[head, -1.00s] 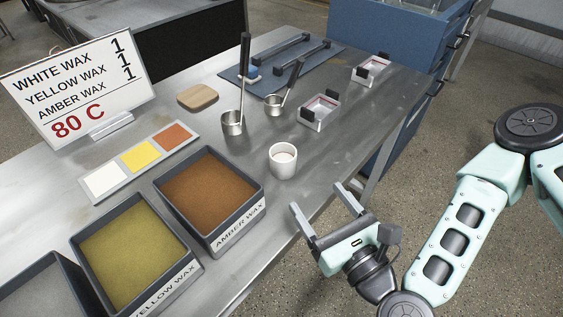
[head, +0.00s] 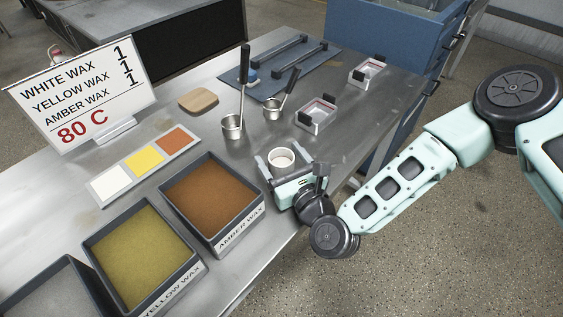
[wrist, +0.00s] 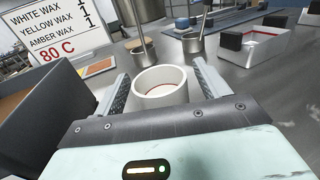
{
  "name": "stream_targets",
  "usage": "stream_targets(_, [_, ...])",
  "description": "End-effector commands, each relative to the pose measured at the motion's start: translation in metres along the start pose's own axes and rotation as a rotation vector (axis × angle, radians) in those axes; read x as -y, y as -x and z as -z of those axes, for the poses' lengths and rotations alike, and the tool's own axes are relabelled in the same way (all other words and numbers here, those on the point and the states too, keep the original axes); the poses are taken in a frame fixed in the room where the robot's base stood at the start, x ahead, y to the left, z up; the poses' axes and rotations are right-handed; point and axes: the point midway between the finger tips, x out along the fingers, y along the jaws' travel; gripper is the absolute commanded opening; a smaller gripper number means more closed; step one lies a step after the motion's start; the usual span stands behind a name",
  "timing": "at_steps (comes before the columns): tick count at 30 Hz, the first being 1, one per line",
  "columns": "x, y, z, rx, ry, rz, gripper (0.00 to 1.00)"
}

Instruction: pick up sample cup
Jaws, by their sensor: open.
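The sample cup is a white round cup (head: 281,158) standing upright on the metal table, with a pale content inside. In the wrist view the cup (wrist: 161,84) sits between the two jaws. My gripper (head: 284,160) is open, with one finger on each side of the cup; it also shows in the wrist view (wrist: 160,88). A small gap shows between the cup and the right finger. Whether the left finger touches the cup I cannot tell. The cup's lower part is hidden by my gripper.
The amber wax tray (head: 256,222) stands close left of my gripper. White sample holders (head: 318,116) are at the back right. A sign (head: 80,95) stands at the left. Bare table lies right of the cup.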

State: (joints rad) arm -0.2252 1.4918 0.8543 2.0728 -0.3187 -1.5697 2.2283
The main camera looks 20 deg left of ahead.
Motion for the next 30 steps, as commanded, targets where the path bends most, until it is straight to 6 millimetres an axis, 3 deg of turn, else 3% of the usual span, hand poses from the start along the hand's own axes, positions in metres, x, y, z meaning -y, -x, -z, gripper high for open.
stream_targets(10, [0.000,-0.008,0.001,-0.001,-0.001,-0.001,0.71])
stream_targets(15, [0.000,-0.008,0.001,-0.001,-0.001,-0.001,0.26])
stream_targets(25, [0.000,-0.008,-0.003,-0.001,-0.002,0.000,0.26])
stream_targets(30, [0.001,-0.008,-0.026,0.002,-0.003,0.000,0.26])
